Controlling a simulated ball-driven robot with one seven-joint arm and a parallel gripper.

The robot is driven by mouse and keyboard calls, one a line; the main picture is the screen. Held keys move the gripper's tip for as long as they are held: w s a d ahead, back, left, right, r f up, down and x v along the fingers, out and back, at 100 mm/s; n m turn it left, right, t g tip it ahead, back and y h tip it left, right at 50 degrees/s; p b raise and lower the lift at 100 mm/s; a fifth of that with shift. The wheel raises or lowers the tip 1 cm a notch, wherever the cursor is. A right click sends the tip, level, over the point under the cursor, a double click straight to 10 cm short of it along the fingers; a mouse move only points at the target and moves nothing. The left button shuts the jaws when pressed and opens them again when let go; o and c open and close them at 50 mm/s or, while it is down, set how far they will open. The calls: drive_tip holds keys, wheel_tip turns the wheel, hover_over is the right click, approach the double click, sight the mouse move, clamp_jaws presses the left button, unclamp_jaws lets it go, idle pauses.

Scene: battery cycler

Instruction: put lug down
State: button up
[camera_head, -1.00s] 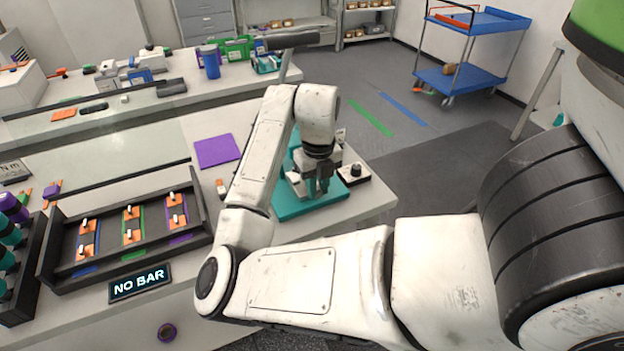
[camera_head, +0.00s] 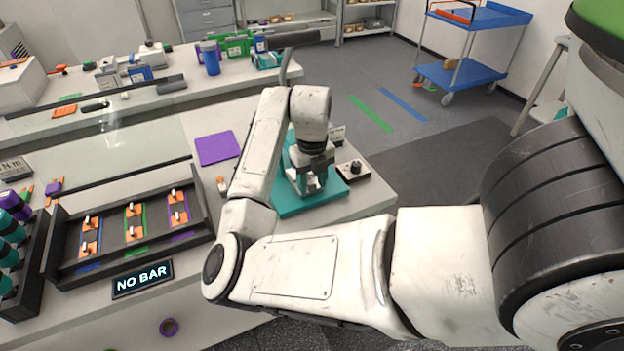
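My gripper (camera_head: 313,188) hangs pointing down over the teal mat (camera_head: 335,192) at the right end of the bench. Its fingers are small and partly hidden, and I cannot tell whether they are open or shut. I cannot make out a lug between them. Orange pieces with white tops, possibly lugs, sit in the dark tray (camera_head: 206,207) on the left, such as one orange piece (camera_head: 135,232). Another small orange and white piece (camera_head: 222,185) lies on the bench between the tray and the mat.
A purple mat (camera_head: 217,148) lies behind the tray. A small box with a black knob (camera_head: 353,170) stands right of my gripper. A NO BAR sign (camera_head: 142,279) fronts the tray. A rack of teal cylinders (camera_head: 40,262) stands at far left. A blue cart (camera_head: 470,75) stands behind.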

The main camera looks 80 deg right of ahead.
sight(312, 184)
wheel_tip(312, 184, up, 8)
drive_tip(key=shift+f, duration=0.1)
idle(0.6)
idle(0.6)
